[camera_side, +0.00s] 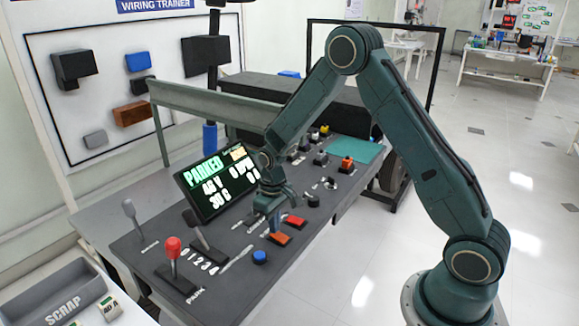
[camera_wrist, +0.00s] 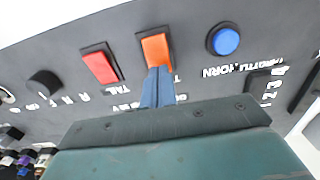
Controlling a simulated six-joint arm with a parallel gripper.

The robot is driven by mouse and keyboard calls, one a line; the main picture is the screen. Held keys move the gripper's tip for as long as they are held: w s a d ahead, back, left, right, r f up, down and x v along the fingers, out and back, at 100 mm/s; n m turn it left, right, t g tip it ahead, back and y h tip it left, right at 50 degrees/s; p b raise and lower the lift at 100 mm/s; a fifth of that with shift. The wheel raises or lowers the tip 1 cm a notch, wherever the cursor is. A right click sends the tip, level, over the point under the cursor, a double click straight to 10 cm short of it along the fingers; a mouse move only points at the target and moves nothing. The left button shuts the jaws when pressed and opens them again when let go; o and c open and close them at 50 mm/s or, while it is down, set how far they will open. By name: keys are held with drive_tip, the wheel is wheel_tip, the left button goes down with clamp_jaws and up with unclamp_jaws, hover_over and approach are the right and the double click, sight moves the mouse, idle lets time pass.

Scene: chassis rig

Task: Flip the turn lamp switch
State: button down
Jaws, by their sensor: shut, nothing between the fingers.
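The turn lamp switch is an orange rocker (camera_side: 281,239) in a dark frame on the sloping panel. In the wrist view its orange face (camera_wrist: 155,47) is partly covered along the lower edge by my fingertips. My gripper (camera_side: 275,228) points down at the panel, its blue fingers shut together and empty. In the wrist view the gripper tips (camera_wrist: 158,72) overlap the near edge of the orange rocker. I cannot tell whether they touch it. The label beside the switch is mostly hidden by the fingers; only a "T" shows.
A red rocker (camera_wrist: 101,67) labelled TAIL sits beside the orange one. A blue round button (camera_wrist: 225,39) is on the other side. A red-topped lever (camera_side: 173,250), a black lever (camera_side: 205,240) and a display (camera_side: 218,184) reading PARKED stand nearby. A scrap bin (camera_side: 62,300) is at lower left.

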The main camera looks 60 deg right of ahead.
drive_tip(key=shift+f, duration=0.55)
idle(0.4)
drive_tip(key=shift+r, duration=3.55)
drive_tip(key=s+a+r+t, duration=0.1)
drive_tip(key=s+a+r, duration=0.1)
drive_tip(key=s+r, duration=0.45)
drive_tip(key=s+a+r+t, duration=0.1)
drive_tip(key=s+r+t, duration=0.15)
drive_tip(key=r, duration=0.75)
drive_tip(key=s+a+r+t, duration=0.1)
drive_tip(key=s+r, duration=0.1)
drive_tip(key=s, duration=0.6)
drive_tip(key=s+a+r+t, duration=0.1)
drive_tip(key=s+r, duration=0.1)
drive_tip(key=s, duration=0.7)
drive_tip(key=shift+a+r, duration=0.25)
drive_tip(key=shift+r, duration=0.15)
